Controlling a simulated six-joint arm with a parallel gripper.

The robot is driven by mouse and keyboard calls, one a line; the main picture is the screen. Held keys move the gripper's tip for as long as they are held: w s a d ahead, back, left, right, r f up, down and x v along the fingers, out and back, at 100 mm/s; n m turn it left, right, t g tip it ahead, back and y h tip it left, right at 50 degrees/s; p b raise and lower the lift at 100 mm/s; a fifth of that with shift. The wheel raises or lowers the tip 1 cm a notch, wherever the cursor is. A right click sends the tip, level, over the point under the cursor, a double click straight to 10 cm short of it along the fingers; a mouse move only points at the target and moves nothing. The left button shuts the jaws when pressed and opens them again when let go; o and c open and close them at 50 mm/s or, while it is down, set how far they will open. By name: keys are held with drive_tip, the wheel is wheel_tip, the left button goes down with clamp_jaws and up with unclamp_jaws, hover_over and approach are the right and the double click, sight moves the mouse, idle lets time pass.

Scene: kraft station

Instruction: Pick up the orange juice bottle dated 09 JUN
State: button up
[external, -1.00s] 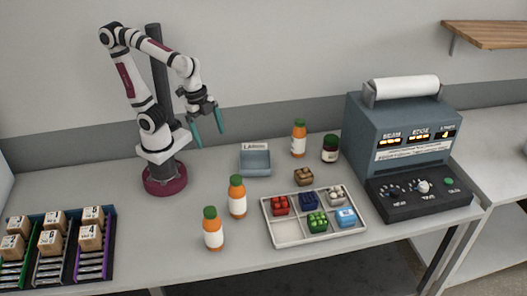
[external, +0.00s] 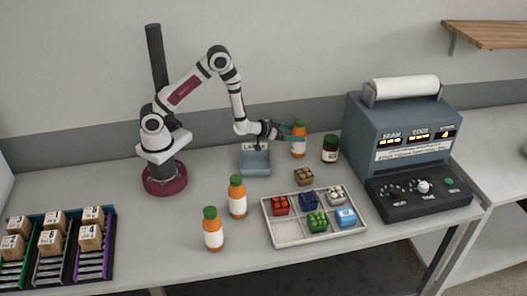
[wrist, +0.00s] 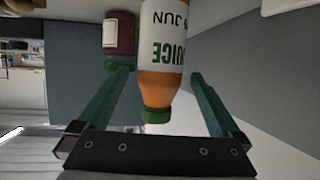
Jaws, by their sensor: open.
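An orange juice bottle with a green cap (external: 298,142) stands upright at the back of the table. My gripper (external: 293,131) is at this bottle, its teal fingers open. In the wrist view the bottle (wrist: 163,75) appears upside down between the spread fingers (wrist: 160,82), with a gap on each side. Its white label shows "JUICE" and a date ending in "JUN", with the day number partly cut off or turned away. Two similar bottles stand nearer the front, one at the middle (external: 237,198) and one further forward (external: 213,230); their dates are unreadable.
A dark red jar with a green lid (external: 330,149) stands right of the bottle and also shows in the wrist view (wrist: 119,35). A blue-grey labelled bin (external: 256,163) is left of it.

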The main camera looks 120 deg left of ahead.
sight(305, 134)
drive_tip(key=x, duration=0.5)
drive_tip(key=shift+w+a+f, duration=0.1)
drive_tip(key=shift+w+a, duration=0.05)
drive_tip(key=shift+a, duration=0.05)
clamp_jaws()
